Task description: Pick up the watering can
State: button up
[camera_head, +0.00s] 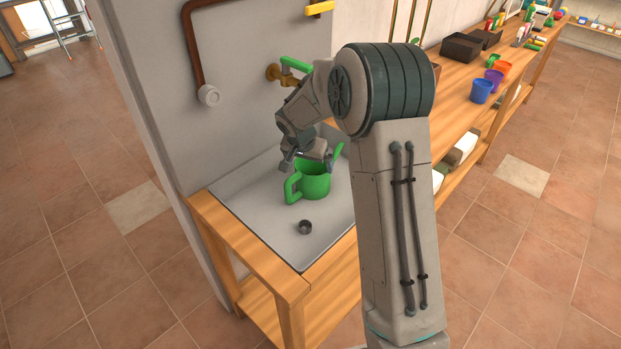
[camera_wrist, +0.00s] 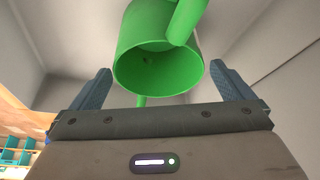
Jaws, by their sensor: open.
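The green watering can (camera_head: 313,181) stands upright in the sink, its handle to the left and its spout to the right in the head view. My gripper (camera_head: 307,157) is just above and behind the can's rim there, partly hidden by my own arm. In the wrist view the can (camera_wrist: 150,55) shows its open top between and beyond the two fingers. The gripper (camera_wrist: 162,90) is open, with one blue-grey finger on each side and nothing between the fingertips that I can see gripped. Whether a finger touches the can is unclear.
The pale sink (camera_head: 262,205) has a drain (camera_head: 304,227) near its front and sits in a wooden bench (camera_head: 262,262). A brass tap with a green lever (camera_head: 294,64) is on the wall behind. Coloured pots (camera_head: 481,91) stand on the long bench at right.

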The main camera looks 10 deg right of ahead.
aim_at(317, 171)
jog(key=shift+s+p+x, duration=0.15)
jog(key=shift+p+x, duration=0.05)
jog(key=shift+x, duration=1.25)
jog(key=shift+s+p+x, duration=0.15)
jog(key=shift+p+x, duration=0.05)
jog(key=shift+x, duration=1.25)
jog(key=shift+a, duration=0.1)
jog(key=c, duration=0.7)
